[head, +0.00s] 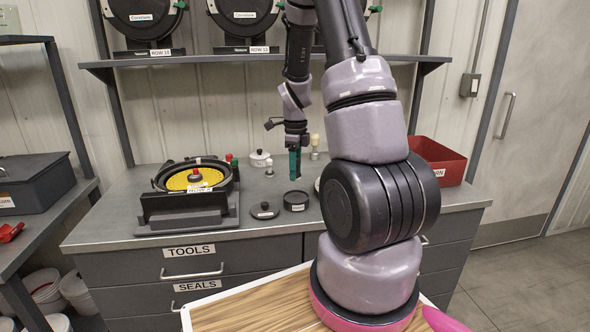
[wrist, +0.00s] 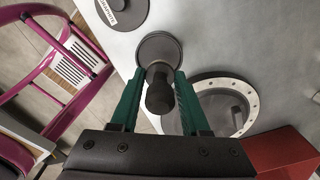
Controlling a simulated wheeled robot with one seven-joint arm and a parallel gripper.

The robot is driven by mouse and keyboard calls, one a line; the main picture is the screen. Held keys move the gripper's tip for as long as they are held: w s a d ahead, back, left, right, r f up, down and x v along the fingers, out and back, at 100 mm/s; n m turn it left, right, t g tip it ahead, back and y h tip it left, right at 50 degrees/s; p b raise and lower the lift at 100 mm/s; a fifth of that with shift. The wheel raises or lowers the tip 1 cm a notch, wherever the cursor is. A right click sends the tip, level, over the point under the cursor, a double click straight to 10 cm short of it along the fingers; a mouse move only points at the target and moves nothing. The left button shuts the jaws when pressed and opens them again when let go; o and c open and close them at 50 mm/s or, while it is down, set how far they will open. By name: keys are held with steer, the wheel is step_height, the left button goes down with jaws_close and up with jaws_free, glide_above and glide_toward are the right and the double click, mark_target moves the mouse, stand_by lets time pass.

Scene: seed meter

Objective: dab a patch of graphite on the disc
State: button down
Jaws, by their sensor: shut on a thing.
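The disc (head: 190,181) is yellow and sits in an open black meter housing (head: 160,207) at the left of the counter. A small red knob shows at its middle. My gripper (head: 295,172) has green fingers and points down above a dark round pot (head: 296,201). In the wrist view the gripper (wrist: 157,78) is shut on a dark, round-ended tool (wrist: 160,94). The tool's far end is over or in the dark pot (wrist: 150,45); I cannot tell whether it touches. A flat dark labelled lid (head: 265,211) lies left of the pot.
A white labelled pot (head: 260,159) and small upright pale-topped items (head: 314,142) stand behind. A round clear-centred dish (wrist: 239,90) lies beside the dark pot. A red bin (head: 438,158) stands at the right. The shelf (head: 195,59) with black meters is above.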

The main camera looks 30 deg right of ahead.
mark_target(296, 198)
steer(key=shift+s+f, duration=0.15)
steer(key=shift+f, duration=2.85)
steer(key=shift+f, duration=0.55)
steer(key=shift+r, duration=0.1)
steer(key=shift+r, duration=3.4)
